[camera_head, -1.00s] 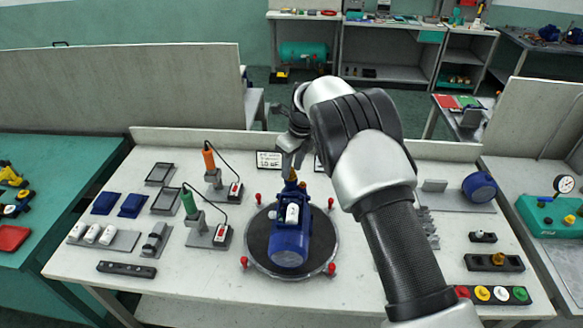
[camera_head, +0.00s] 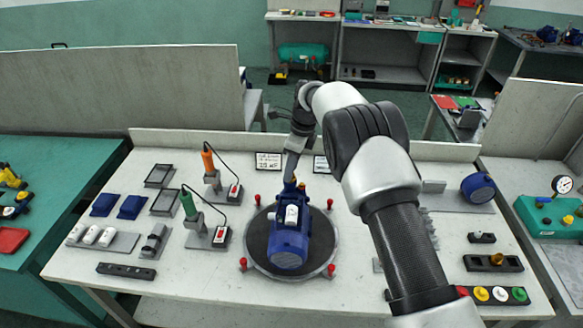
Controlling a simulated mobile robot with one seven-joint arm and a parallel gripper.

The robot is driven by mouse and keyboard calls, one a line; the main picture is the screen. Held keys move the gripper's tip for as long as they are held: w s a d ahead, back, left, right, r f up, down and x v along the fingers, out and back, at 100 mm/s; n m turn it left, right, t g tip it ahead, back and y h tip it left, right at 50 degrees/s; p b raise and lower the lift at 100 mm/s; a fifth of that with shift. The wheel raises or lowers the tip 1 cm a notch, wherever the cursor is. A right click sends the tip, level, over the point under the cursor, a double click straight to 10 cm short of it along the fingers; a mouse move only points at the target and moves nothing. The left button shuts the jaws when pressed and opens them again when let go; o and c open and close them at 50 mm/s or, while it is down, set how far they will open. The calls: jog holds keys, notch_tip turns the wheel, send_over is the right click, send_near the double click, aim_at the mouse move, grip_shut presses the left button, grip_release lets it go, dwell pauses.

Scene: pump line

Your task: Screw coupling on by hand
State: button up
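A blue pump or motor (camera_head: 287,244) with a white block on top stands on a round dark turntable (camera_head: 258,245) in the middle of the workbench. A small brass-coloured part, possibly the coupling, shows at the pump's far end (camera_head: 290,183). My gripper (camera_head: 291,172) reaches down to that end from behind, at or very close to the brass part. The fingers are small and partly merged with the parts there, so I cannot tell whether they are open or shut, or whether they touch.
Red-knobbed posts (camera_head: 243,263) ring the turntable. An orange-handled screwdriver (camera_head: 207,158) and a green-handled one (camera_head: 188,203) stand in holders at left. Blue covers (camera_head: 132,206) and grey trays lie farther left. A blue motor part (camera_head: 478,187) and a fitting block (camera_head: 493,263) are at right.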

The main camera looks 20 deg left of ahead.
jog(key=shift+w+n+g, duration=0.1)
jog(key=shift+n+g, duration=0.2)
jog(key=shift+n, duration=1.1)
jog(key=n, duration=0.3)
jog(key=shift+w+g, duration=0.1)
jog(key=shift+g, duration=0.2)
grip_shut()
jog(key=shift+s+m+b, duration=0.2)
jog(key=shift+m+b, duration=0.15)
jog(key=shift+m, duration=0.85)
jog(key=shift+f+m, duration=0.1)
jog(key=shift+m, duration=0.3)
